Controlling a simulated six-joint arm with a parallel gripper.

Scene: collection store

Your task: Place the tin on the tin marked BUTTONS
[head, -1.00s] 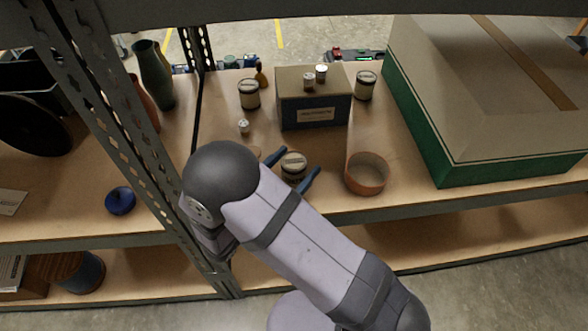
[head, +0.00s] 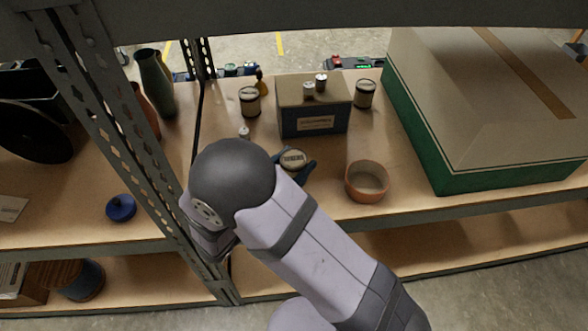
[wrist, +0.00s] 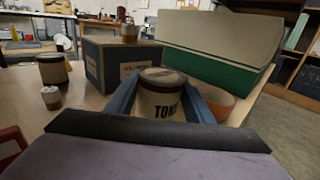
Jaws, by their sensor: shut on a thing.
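A cream tin with a dark lid (head: 293,159) is between the fingers of my gripper (head: 292,167), which is shut on it. In the wrist view the tin (wrist: 160,103) stands upright between the blue fingers (wrist: 161,92), and its label starts with "TOK". Whether its base touches the shelf is hidden. Two similar tins stand on the shelf behind: one left of a dark box (head: 250,102) and one right of it (head: 365,94). The left one also shows in the wrist view (wrist: 52,69). Their labels are too small to read, so I cannot tell which says BUTTONS.
Another small jar (head: 244,133) stands on the shelf, left of the held tin. An orange bowl (head: 367,193) sits to the right, near the front edge. A large green-based box (head: 480,172) fills the right.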

